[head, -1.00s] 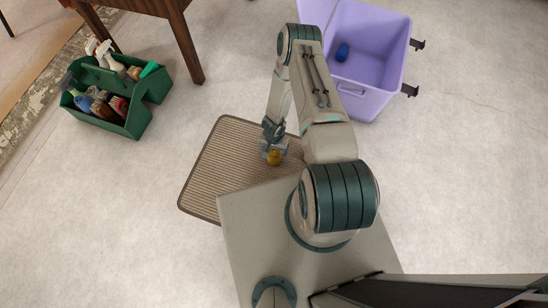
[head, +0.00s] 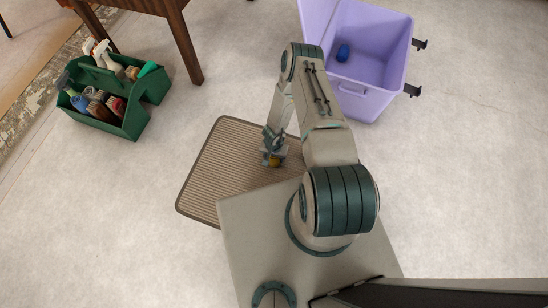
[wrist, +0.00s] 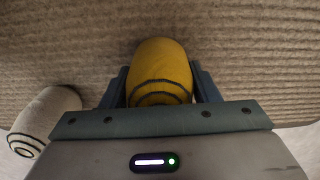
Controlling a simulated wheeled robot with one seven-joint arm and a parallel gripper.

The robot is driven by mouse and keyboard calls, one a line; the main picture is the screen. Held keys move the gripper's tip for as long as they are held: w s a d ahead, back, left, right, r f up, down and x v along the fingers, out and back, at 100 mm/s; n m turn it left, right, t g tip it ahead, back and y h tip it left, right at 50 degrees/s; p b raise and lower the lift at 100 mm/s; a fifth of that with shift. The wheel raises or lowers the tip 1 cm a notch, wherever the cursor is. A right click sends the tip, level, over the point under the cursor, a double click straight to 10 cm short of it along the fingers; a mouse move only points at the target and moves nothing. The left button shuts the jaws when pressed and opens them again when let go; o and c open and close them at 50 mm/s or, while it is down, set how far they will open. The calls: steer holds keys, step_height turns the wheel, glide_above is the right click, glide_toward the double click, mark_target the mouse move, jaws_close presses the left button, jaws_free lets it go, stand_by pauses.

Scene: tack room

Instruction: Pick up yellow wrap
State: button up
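The yellow wrap (wrist: 160,72) is a rounded roll with dark curved lines on its near end. It lies on the ribbed mat (head: 215,170), and only a small part of it shows in the head view (head: 271,162). My gripper (wrist: 160,80) is down around it, with one finger on its left and one on its right. The fingers look open, close beside the wrap, with a narrow gap at the tips. The lower part of the wrap is hidden by my gripper's body.
A pale wrap with dark rings (wrist: 48,118) lies left of my gripper in the wrist view. A lilac bin (head: 370,98) with a blue item (head: 343,52) inside stands at the back right. A green caddy (head: 122,120) of bottles and brushes and a wooden table leg (head: 184,50) are at left.

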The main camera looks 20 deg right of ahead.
steer(key=shift+c, duration=0.9)
